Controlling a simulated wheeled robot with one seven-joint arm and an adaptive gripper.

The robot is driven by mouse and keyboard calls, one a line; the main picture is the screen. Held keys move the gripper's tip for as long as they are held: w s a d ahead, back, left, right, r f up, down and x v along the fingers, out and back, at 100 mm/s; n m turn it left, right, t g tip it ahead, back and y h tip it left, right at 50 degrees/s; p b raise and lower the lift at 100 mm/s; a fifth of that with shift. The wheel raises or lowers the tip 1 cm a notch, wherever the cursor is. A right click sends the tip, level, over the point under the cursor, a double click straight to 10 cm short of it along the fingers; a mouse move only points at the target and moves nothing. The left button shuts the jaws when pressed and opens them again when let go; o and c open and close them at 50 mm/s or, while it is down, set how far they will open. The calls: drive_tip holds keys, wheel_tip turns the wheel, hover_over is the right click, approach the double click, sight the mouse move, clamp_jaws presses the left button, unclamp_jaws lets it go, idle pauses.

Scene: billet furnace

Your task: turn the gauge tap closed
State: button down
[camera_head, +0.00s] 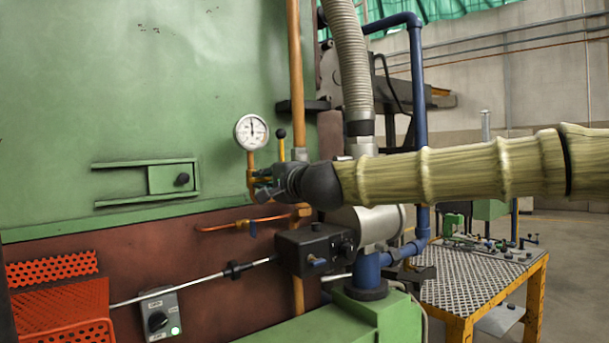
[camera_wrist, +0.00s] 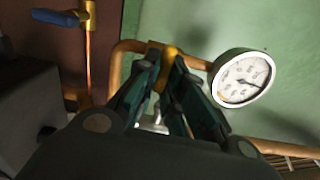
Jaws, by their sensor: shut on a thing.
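The round white pressure gauge (camera_head: 251,131) stands on a copper pipe against the green furnace wall. It also shows in the wrist view (camera_wrist: 242,77), right of the fingers. My gripper (camera_head: 262,186) is at the pipe just below the gauge. In the wrist view, my gripper (camera_wrist: 164,62) has its two dark green fingers close around the gauge tap, whose brass body (camera_wrist: 169,50) shows at the fingertips. My gripper is shut on the tap. The fingers mostly hide the tap's handle, so its angle cannot be told.
A black-knobbed yellow lever (camera_head: 281,140) rises close behind my gripper. A black box (camera_head: 315,248) sits under my wrist. A yellow-framed table (camera_head: 480,280) stands right.

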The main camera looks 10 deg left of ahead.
drive_tip(key=shift+s+a, duration=0.1)
drive_tip(key=c, duration=1.8)
unclamp_jaws()
drive_tip(key=shift+c, duration=0.2)
drive_tip(key=o, duration=0.3)
drive_tip(key=shift+a, duration=0.3)
drive_tip(key=shift+d, duration=0.4)
drive_tip(key=v, duration=1.2)
drive_tip(key=shift+s+a, duration=0.1)
drive_tip(key=shift+a, duration=0.05)
